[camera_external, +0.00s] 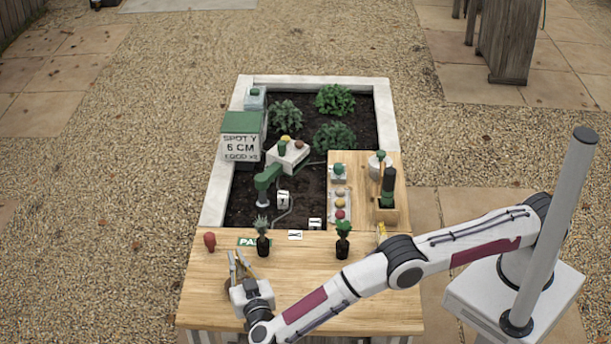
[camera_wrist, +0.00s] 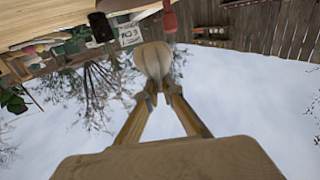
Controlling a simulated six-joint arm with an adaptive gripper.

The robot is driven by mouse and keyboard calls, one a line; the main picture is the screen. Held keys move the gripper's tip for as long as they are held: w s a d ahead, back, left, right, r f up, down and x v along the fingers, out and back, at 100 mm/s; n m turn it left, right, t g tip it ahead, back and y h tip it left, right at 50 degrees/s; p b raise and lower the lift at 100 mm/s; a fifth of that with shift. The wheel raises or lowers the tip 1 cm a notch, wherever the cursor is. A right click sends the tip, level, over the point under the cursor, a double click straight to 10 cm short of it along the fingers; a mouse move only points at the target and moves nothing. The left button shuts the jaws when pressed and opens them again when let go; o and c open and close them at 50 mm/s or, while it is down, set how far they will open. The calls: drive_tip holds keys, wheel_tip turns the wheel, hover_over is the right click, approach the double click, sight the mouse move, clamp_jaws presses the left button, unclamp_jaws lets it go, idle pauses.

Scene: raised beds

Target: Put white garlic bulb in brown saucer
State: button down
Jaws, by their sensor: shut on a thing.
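My gripper (camera_external: 240,265) is low over the left front part of the wooden table. In the wrist view its two fingers (camera_wrist: 160,92) are closed on a pale, rounded bulb (camera_wrist: 153,59), which looks like the white garlic bulb. In the external view the bulb cannot be made out clearly. A brown round edge, likely the brown saucer (camera_external: 229,285), shows just left of my gripper and is partly hidden by it. I cannot tell whether the bulb touches it.
A red object (camera_external: 210,241) stands at the table's back left. The wooden table (camera_external: 310,272) has free room in the middle. A raised bed lies behind.

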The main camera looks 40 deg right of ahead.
sight(236, 279)
drive_tip(key=shift+f, duration=0.7)
drive_tip(key=shift+f, duration=2.05)
drive_tip(key=shift+f, duration=0.1)
drive_tip(key=c, duration=2.2)
unclamp_jaws()
drive_tip(key=shift+s, duration=0.15)
drive_tip(key=v, duration=1.1)
drive_tip(key=shift+s+a, duration=0.2)
drive_tip(key=shift+s, duration=0.1)
